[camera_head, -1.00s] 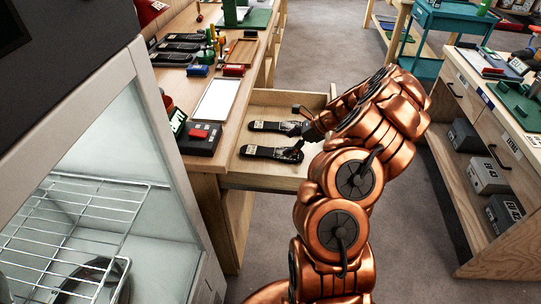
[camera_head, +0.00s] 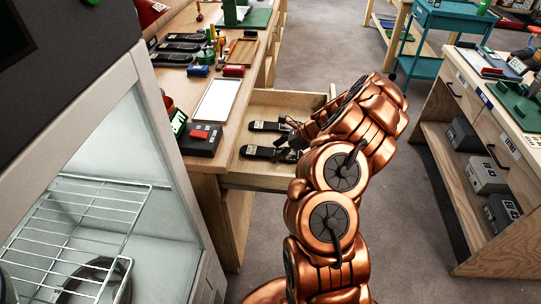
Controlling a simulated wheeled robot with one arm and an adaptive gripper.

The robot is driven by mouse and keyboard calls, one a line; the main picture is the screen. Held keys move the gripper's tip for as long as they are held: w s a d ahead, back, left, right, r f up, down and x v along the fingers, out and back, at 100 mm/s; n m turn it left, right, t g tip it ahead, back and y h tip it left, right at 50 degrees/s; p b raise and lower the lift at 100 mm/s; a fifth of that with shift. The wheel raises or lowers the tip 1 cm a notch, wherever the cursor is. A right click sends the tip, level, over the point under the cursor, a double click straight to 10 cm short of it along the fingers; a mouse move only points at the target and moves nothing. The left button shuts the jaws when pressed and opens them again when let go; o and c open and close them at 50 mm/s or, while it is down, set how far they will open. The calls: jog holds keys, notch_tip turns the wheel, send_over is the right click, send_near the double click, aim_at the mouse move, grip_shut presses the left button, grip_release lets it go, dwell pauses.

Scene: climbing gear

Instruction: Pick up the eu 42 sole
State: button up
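Two dark soles lie in the open wooden drawer: a farther one (camera_head: 267,126) and a nearer one (camera_head: 260,151). Their size marks are too small to read, so I cannot tell which is the EU 42. My gripper (camera_head: 288,146) is low over the drawer, at the right end of the nearer sole. Its fingers are small and dark here and partly hidden by my copper arm, so I cannot tell whether they are open or touching the sole.
The drawer (camera_head: 262,180) is pulled out from the left workbench. On that bench are more dark soles (camera_head: 180,47), a white tray (camera_head: 217,99) and a black device with a red block (camera_head: 201,139). A glass-fronted cabinet with a wire rack (camera_head: 75,225) stands at front left. Grey boxes (camera_head: 486,174) sit under the right bench.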

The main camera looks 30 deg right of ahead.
jog(key=c, duration=0.9)
jog(key=shift+r, duration=0.1)
